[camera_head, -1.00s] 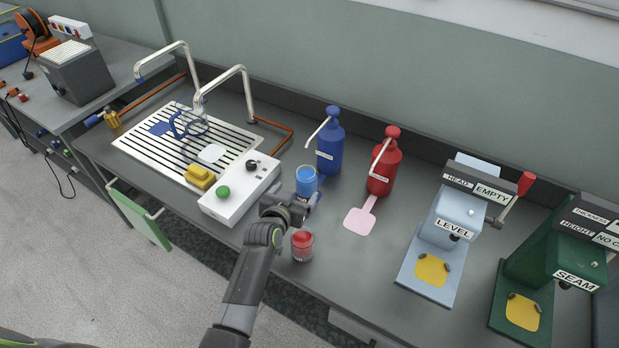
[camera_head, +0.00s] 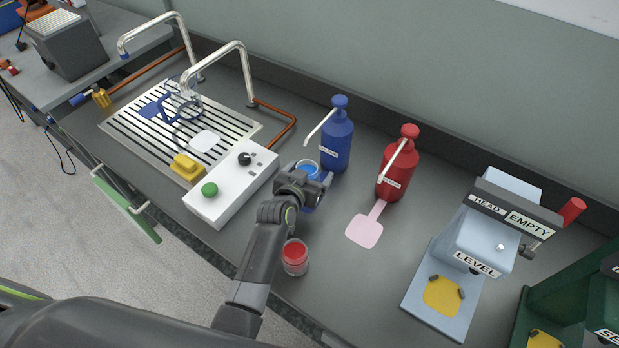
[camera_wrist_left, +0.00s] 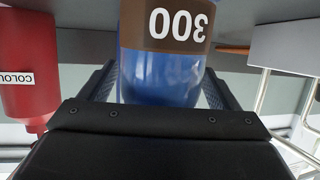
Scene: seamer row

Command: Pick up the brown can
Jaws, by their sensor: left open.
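A can with blue contents (camera_head: 307,169) stands on the bench behind my left gripper, which hides much of it. My left gripper (camera_head: 304,188) is open, with one finger on each side of the can in the wrist view (camera_wrist_left: 160,88). I cannot tell whether the fingers touch it. My right gripper is not in view.
A can with red contents (camera_head: 295,258) stands near the bench's front edge, close to my left arm. A blue pump bottle (camera_head: 337,142) and a red one (camera_head: 397,170) stand behind. A white button box (camera_head: 232,184) is to the left, a levelling press (camera_head: 466,245) to the right.

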